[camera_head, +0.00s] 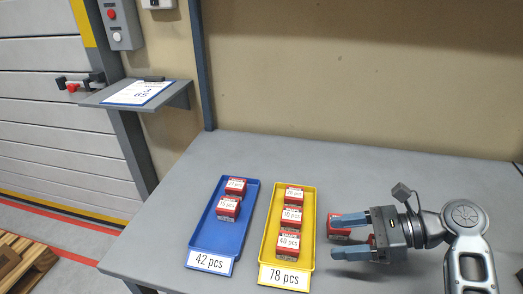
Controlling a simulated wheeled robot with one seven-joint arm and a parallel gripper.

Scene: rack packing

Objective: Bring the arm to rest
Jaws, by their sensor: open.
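My gripper (352,236) is at the right of the table, with its two blue fingers apart and pointing left. A red box (340,222) stands on the table just behind the upper finger, which hides part of it. I cannot tell whether the finger touches it. The rest of my arm reaches in from the right edge of the view.
A blue tray (194,246) labelled 42 pcs holds two red boxes (228,207). A yellow tray (267,252) labelled 78 pcs, left of my gripper, holds three red boxes (288,244). The grey table (420,178) is clear behind my gripper. A wall shelf (178,88) holds a clipboard.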

